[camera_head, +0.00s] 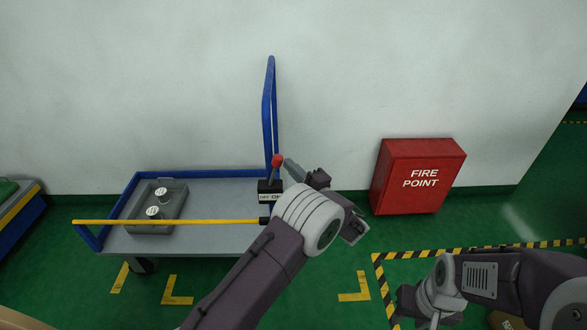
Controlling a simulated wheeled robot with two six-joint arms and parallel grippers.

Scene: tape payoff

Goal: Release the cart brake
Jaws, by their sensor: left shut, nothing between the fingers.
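The cart (215,190) has a grey deck, a blue frame and a tall blue handle (268,100), and stands against the wall. At its right end is the brake box (266,187), black with a white label that seems to read OFF and ON. A brake lever with a red knob (277,160) stands up from it, nearly upright. My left gripper (290,165) is shut and empty, its tip just right of the knob; I cannot tell whether they touch. My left wrist hides the cart's right corner. My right gripper (428,322) is low at the bottom edge, its fingers unclear.
A grey tray (172,222) with two white-topped round items sits on the cart's left. A yellow bar (170,222) runs along the cart's front. A red fire point box (412,180) stands by the wall at right. Green floor with yellow marks is open in front.

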